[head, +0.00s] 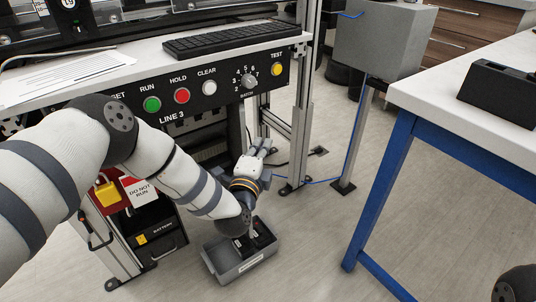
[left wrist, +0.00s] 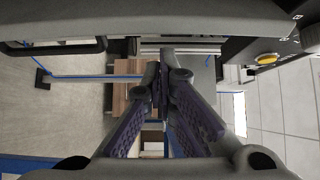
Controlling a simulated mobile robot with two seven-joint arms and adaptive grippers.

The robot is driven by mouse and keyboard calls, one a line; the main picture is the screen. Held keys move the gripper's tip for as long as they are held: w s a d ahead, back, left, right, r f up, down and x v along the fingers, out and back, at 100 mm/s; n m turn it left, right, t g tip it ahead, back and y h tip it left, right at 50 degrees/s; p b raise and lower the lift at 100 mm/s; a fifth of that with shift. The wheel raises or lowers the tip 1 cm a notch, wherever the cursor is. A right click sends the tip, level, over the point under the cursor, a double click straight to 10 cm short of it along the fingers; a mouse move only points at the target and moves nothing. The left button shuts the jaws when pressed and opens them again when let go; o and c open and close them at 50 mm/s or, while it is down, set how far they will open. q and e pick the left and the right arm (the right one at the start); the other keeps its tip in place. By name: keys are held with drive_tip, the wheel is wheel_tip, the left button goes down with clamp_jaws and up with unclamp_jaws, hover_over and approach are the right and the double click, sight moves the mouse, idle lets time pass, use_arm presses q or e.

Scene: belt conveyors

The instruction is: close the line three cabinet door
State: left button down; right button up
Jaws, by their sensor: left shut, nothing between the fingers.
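The line three cabinet shows in the head view under the LINE 3 control panel (head: 172,119). Its front is open on the left, showing a black battery box (head: 158,236) inside. A narrow metal-edged panel with a black handle (head: 98,238) stands left of the opening; it looks like the door seen nearly edge-on, but my arm hides much of it and I cannot be sure. My left gripper (head: 265,147) is shut and empty, right of the cabinet opening and below the panel. In the left wrist view its fingers (left wrist: 162,75) are together. My right gripper is not seen.
A grey bin (head: 213,262) with black items sits on the floor below my left wrist. A metal post (head: 301,110) stands right of the gripper. A blue-legged table (head: 405,105) is farther right, with floor between.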

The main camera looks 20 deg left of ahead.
use_arm(q)
drive_tip(key=shift+s+a+r, duration=0.1)
drive_tip(key=shift+s+a, duration=0.3)
drive_tip(key=shift+a, duration=0.3)
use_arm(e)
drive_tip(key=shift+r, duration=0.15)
use_arm(q)
drive_tip(key=s+a+m+h+p, duration=0.1)
drive_tip(key=s+a+h+p, duration=0.1)
drive_tip(key=a, duration=0.5)
drive_tip(key=shift+s+a+m+p, duration=0.3)
drive_tip(key=shift+s+p, duration=0.05)
drive_tip(key=shift+p, duration=0.25)
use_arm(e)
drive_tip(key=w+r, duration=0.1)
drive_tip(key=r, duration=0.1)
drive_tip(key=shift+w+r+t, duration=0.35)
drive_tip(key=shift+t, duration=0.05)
use_arm(q)
drive_tip(key=shift+d, duration=0.1)
